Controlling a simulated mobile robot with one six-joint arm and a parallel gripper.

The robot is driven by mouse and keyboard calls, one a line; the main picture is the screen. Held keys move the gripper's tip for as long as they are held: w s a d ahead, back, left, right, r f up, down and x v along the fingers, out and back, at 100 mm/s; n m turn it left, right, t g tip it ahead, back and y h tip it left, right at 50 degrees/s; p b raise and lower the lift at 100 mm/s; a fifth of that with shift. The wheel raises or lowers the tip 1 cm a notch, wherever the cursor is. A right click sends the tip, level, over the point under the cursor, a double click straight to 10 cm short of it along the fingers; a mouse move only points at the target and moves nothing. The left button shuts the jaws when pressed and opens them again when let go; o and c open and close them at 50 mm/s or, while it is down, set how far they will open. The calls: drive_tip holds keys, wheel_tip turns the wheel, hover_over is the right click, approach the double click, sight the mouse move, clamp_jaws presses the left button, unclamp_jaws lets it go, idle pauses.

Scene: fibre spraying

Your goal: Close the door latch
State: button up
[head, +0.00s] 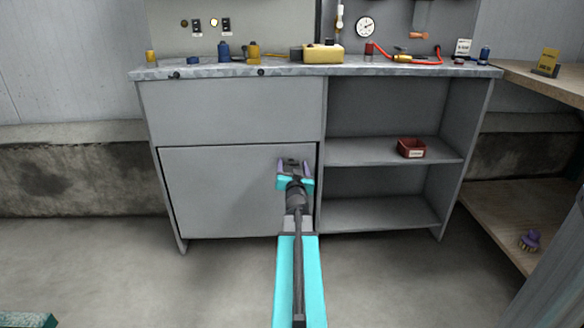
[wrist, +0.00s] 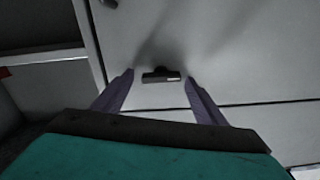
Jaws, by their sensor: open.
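The closed-looking grey cabinet door (head: 215,190) is the lower left panel of the workbench. In the wrist view the door (wrist: 230,50) fills the upper part, and a small dark latch (wrist: 160,75) with a pale mark sits on it close to the seam. My gripper (head: 292,167) is in front of the door's upper right part. Its purple fingers are open, one on each side of the latch in the wrist view (wrist: 160,79). I cannot tell whether they touch it. In the head view the gripper hides the latch.
Open shelves (head: 390,152) with a red bin (head: 411,148) stand right of the door. The benchtop (head: 225,70) above carries bottles and a yellow box (head: 323,53). A wooden side table (head: 545,80) is at far right. The floor before the cabinet is clear.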

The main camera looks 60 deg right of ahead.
drive_tip(key=c, duration=1)
drive_tip(key=shift+c, duration=0.2)
drive_tip(key=shift+n, duration=1.3)
drive_tip(key=shift+s+f, duration=0.1)
drive_tip(key=o, duration=0.9)
drive_tip(key=shift+o, duration=0.7)
drive_tip(key=shift+a, duration=0.2)
